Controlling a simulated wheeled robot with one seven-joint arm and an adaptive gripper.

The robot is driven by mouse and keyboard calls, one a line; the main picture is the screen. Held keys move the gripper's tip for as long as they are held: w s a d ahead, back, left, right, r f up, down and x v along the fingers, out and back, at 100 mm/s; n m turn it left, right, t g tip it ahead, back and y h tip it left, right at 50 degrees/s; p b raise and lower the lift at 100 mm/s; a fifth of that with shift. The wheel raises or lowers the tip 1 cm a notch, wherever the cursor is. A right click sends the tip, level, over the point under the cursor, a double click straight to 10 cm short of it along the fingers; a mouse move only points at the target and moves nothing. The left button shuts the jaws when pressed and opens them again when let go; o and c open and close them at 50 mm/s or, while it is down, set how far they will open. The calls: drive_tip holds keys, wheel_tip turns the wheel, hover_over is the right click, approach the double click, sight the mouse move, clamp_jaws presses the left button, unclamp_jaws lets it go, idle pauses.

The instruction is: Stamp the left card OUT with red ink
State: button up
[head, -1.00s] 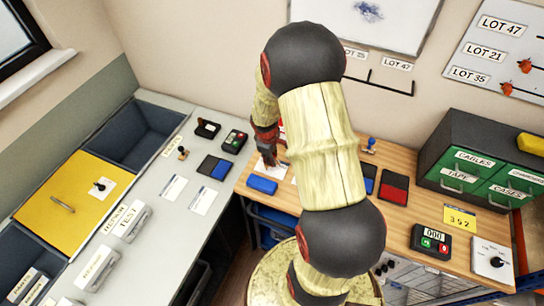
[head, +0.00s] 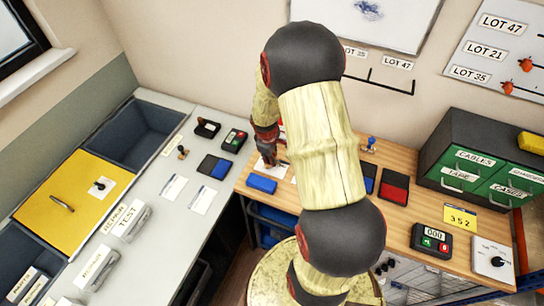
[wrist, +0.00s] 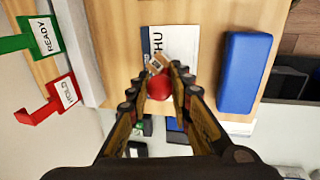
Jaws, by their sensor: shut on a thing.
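My gripper (wrist: 160,84) is shut on a stamp with a round red handle (wrist: 159,88) and a wooden, labelled end (wrist: 156,63). The stamp is over or against a white card (wrist: 180,46) with a dark blue band and the letters "THU". I cannot tell whether its face touches the card, and no ink mark can be made out. In the head view the card (head: 266,172) lies on the wooden bench under my gripper (head: 268,160). My arm hides the bench to the right of it. A red ink pad (head: 394,192) lies open to the right of my arm.
A blue block (head: 262,184) lies close beside the card. A blue-handled stamp (head: 370,145) stands behind the red pad. Green "READY" (wrist: 42,36) and red "HOLD" (wrist: 60,92) tags show in the wrist view. A grey counter (head: 180,210) is at left.

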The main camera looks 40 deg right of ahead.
drive_tip(key=shift+f, duration=0.4)
idle(1.1)
drive_tip(key=shift+w+d+p+v, duration=0.1)
drive_tip(key=shift+d+p+v, duration=0.15)
drive_tip(key=shift+p+v, duration=0.75)
drive_tip(key=shift+w+d+p+v, duration=0.1)
drive_tip(key=shift+d+p+v, duration=0.15)
drive_tip(key=shift+p+v, duration=0.8)
drive_tip(key=shift+w+d+p+v, duration=0.1)
drive_tip(key=shift+d+p+v, duration=0.3)
drive_tip(key=shift+v, duration=1.05)
drive_tip(key=shift+a+r, duration=0.15)
drive_tip(key=shift+a, duration=0.05)
